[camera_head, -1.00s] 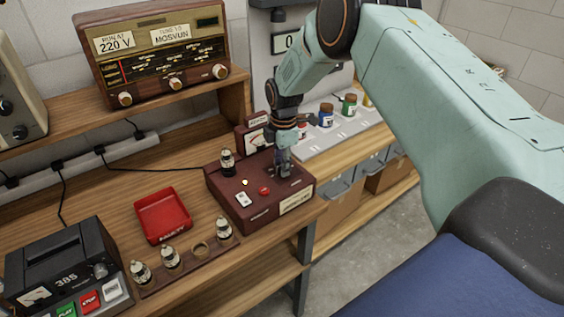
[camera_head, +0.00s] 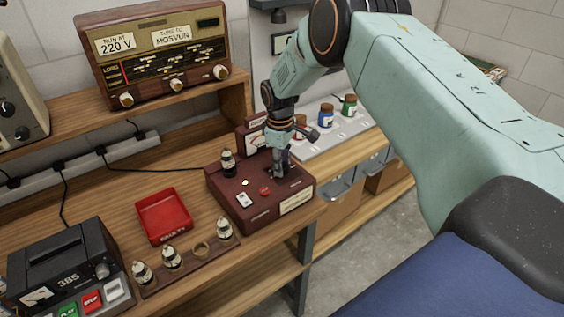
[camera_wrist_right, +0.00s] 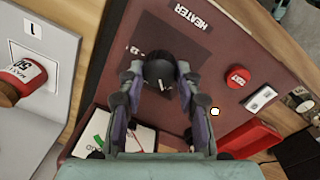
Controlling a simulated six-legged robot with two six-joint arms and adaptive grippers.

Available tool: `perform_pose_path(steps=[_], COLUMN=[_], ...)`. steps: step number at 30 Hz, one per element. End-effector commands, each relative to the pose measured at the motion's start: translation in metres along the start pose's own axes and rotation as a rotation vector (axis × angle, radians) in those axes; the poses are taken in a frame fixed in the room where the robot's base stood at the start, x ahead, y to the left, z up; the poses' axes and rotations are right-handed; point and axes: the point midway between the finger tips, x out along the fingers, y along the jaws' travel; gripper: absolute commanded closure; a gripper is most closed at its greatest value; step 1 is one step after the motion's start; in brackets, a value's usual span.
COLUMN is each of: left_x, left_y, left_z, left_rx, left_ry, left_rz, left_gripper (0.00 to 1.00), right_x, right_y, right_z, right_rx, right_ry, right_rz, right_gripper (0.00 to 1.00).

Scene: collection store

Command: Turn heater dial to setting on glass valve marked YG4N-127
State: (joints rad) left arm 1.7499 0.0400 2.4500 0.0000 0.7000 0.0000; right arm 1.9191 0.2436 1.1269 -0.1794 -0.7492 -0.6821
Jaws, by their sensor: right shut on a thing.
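The maroon valve tester (camera_head: 246,212) stands on the wooden bench. Its black heater dial (camera_wrist_right: 160,71) shows in the right wrist view, below the HEATER label (camera_wrist_right: 193,17), with a white pointer line. My right gripper (camera_wrist_right: 159,80) is shut on the dial, one finger on each side. In the head view the right gripper (camera_head: 279,168) comes down on the tester's top. A glass valve (camera_head: 228,163) stands upright in the tester; its marking is too small to read. My left gripper is not in view.
A red tray (camera_head: 164,215) and a wooden rack (camera_head: 190,267) with several valves lie left of the tester. A red button (camera_wrist_right: 238,77), a switch and a meter (camera_wrist_right: 130,135) are near the dial. A grey panel with jars (camera_head: 326,116) is behind.

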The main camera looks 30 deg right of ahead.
Motion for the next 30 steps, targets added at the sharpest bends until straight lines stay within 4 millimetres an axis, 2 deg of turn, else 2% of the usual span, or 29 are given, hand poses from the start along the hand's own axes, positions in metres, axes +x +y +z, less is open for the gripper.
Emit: perform_pose_path(steps=[30], left_x=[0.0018], left_y=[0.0], left_z=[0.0], left_rx=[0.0], left_ry=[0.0], left_rz=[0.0], left_gripper=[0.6], right_x=[0.0002], right_y=[0.0036], right_z=[-0.0006], right_rx=[0.965], right_ry=[-0.054], right_rz=[0.0], right_gripper=[0.97])
